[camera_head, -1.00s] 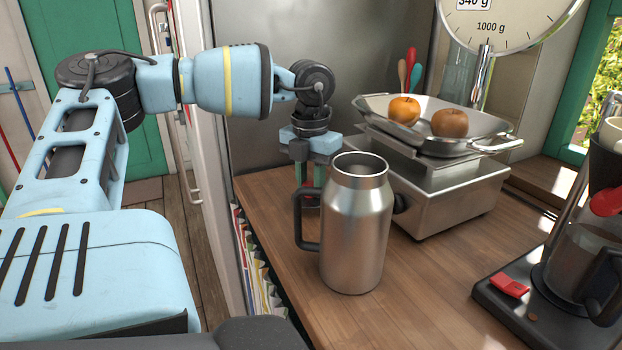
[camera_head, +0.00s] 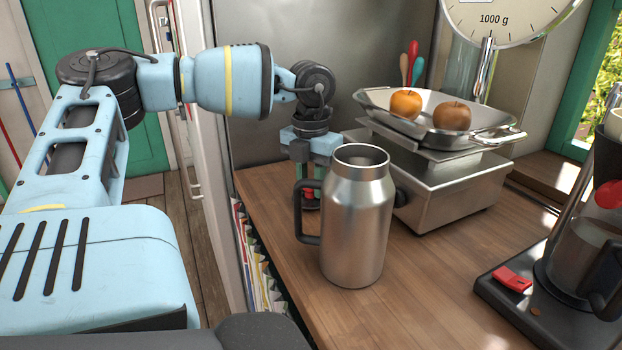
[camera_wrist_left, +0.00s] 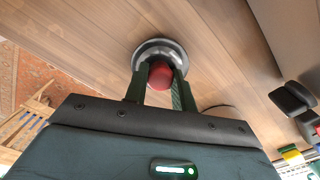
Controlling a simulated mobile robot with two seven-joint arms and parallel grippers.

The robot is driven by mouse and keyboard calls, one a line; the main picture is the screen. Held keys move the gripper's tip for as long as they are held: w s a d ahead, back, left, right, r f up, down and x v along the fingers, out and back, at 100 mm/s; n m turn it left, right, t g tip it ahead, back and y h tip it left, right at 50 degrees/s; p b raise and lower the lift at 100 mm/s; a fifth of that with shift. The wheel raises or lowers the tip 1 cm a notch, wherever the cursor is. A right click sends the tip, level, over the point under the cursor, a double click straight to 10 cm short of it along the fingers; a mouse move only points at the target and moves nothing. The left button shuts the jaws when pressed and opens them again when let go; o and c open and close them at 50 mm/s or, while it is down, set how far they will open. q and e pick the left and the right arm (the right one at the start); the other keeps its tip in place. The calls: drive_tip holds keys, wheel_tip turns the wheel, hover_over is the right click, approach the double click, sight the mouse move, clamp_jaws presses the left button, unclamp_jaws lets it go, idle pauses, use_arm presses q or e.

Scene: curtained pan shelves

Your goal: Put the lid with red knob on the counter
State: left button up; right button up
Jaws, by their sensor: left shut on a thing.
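The lid with the red knob shows in the left wrist view, with its round grey metal rim (camera_wrist_left: 160,46) over the wooden counter (camera_wrist_left: 95,40) and its red knob (camera_wrist_left: 160,74) between my fingers. My left gripper (camera_wrist_left: 160,85) is shut on the knob. In the head view my left gripper (camera_head: 308,190) points down close above the counter (camera_head: 262,200), behind the steel jug. A little red of the knob shows low between the fingers. The jug partly hides the lid there, and I cannot tell whether the lid touches the wood. My right gripper is not in view.
A steel jug (camera_head: 357,235) with a black handle stands just in front of my left gripper. A scale (camera_head: 450,195) with two fruits in its pan is to the right. A coffee maker (camera_head: 545,300) is at the lower right. The counter between them is clear.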

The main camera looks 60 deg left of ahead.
use_arm(q)
drive_tip(key=shift+f, duration=0.2)
drive_tip(key=o, duration=1.1)
drive_tip(key=shift+c, duration=0.2)
drive_tip(key=shift+c, duration=0.2)
drive_tip(key=c, duration=0.4)
drive_tip(key=shift+o, duration=0.2)
drive_tip(key=shift+r, duration=0.1)
drive_tip(key=shift+r, duration=0.65)
drive_tip(key=shift+r+p, duration=0.1)
drive_tip(key=shift+p, duration=0.2)
